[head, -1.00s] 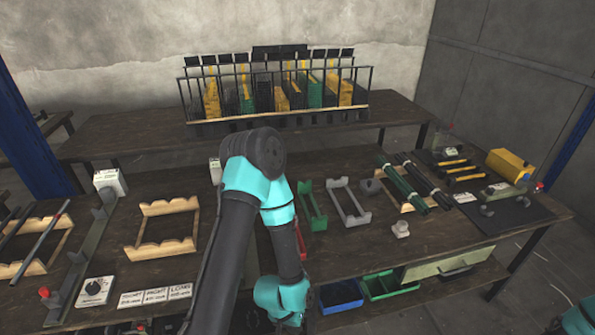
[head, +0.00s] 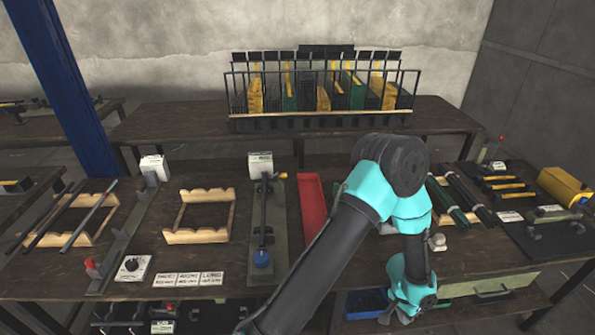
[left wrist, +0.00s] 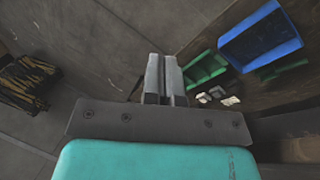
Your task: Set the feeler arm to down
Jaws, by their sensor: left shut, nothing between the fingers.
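A narrow fixture with a dark rod, a blue knob (head: 262,258) and a small orange tip (head: 283,176) stands on a grey-green plate (head: 267,276) at the middle of the bench. A long grey fixture with a red knob (head: 91,264) stands further left. I cannot tell for certain which part is the feeler arm or how it is set. My left gripper (left wrist: 166,78) is shut and empty in the left wrist view, pointing past the bench toward the floor. In the head view its fingers are not clear below my left wrist. My right gripper is out of view.
A red tray (head: 313,205) lies right of the middle fixture. A white dial box (head: 132,267) and label cards (head: 188,280) lie at the front left. Wooden cradles (head: 200,236) stand on the bench. A blue bin (left wrist: 262,38) and green bin (left wrist: 206,69) sit below.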

